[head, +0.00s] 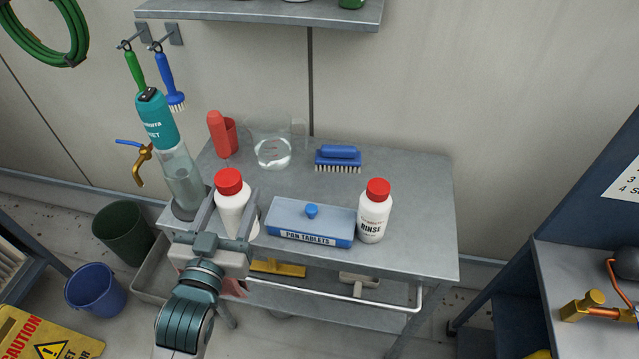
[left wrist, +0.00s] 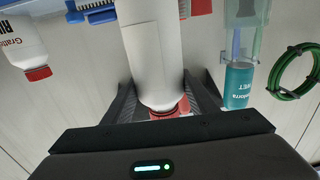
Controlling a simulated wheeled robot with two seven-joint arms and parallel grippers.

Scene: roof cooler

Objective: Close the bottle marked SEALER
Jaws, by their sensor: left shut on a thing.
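A white bottle with a red cap (head: 232,206) stands near the front left of the grey cart. Its label does not show, so I cannot read whether it says SEALER. My left gripper (head: 231,196) has a finger on each side of this bottle and is shut on it. In the left wrist view, the white bottle body (left wrist: 153,50) fills the space between the fingers, with some red at its cap end. I cannot tell how tightly the cap sits. My right gripper is not in view.
The cart top (head: 420,190) holds a blue PAN TABLETS box (head: 330,222), a RINSE bottle (head: 374,214), a blue brush (head: 338,158), a clear jug (head: 272,150) and a red holder (head: 222,136). A teal-topped clear dispenser (head: 180,165) stands close left of the held bottle.

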